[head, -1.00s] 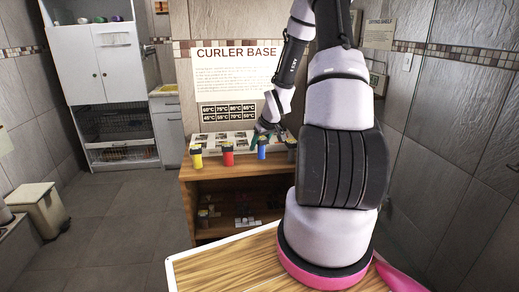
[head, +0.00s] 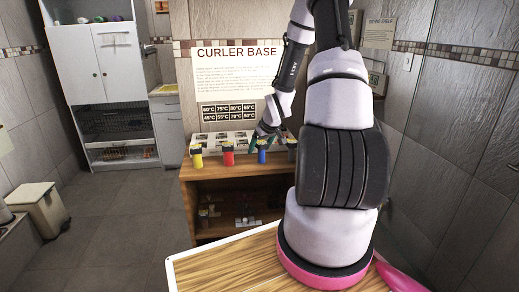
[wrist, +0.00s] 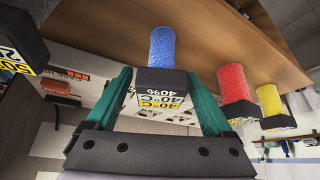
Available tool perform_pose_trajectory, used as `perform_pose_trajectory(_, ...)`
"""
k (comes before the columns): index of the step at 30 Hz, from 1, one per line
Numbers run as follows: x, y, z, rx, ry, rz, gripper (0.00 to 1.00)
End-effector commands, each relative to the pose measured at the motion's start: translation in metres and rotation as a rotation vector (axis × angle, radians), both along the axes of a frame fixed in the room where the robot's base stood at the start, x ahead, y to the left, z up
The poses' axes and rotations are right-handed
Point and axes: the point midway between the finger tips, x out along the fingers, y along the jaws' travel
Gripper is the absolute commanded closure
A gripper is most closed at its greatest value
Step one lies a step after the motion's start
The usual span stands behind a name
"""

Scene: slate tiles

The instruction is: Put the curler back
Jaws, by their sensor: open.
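A blue curler (head: 262,157) with a black, labelled end block stands on the wooden shelf unit. In the wrist view, the blue curler (wrist: 162,48) shows beyond its black block (wrist: 160,82), which reads 40°C and 40%. My gripper (head: 263,141) is over it, with green fingers open. In the wrist view, the fingers of my gripper (wrist: 162,88) lie on either side of the black block; I cannot tell if they touch it. The curler base sign (head: 237,70) hangs on the wall behind.
A red curler (head: 228,159) and a yellow curler (head: 198,161) stand left of the blue one. Another dark-topped piece (head: 292,151) stands close on its right. The wooden shelf unit (head: 188,205) holds small items below.

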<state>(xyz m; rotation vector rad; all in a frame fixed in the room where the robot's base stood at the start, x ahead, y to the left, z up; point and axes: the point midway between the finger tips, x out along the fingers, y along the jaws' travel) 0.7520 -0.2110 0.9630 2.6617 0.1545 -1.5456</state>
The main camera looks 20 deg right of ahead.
Motion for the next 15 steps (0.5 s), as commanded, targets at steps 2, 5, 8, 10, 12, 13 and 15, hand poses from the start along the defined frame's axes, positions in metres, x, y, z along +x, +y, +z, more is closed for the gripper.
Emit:
perform_pose_trajectory(2,-0.005,-0.001,0.011,-0.001,-0.003,-0.001,0.14)
perform_pose_trajectory(5,-0.016,-0.003,0.029,-0.003,-0.003,-0.003,0.14)
perform_pose_trajectory(8,-0.028,-0.005,0.050,-0.003,-0.004,-0.003,0.14)
perform_pose_trajectory(10,-0.035,-0.006,0.063,-0.002,-0.004,-0.004,0.14)
perform_pose_trajectory(12,-0.042,-0.007,0.074,-0.002,-0.003,-0.004,0.14)
perform_pose_trajectory(13,-0.045,-0.007,0.079,-0.004,-0.003,-0.002,0.14)
perform_pose_trajectory(15,-0.048,-0.007,0.085,0.000,-0.003,-0.003,0.14)
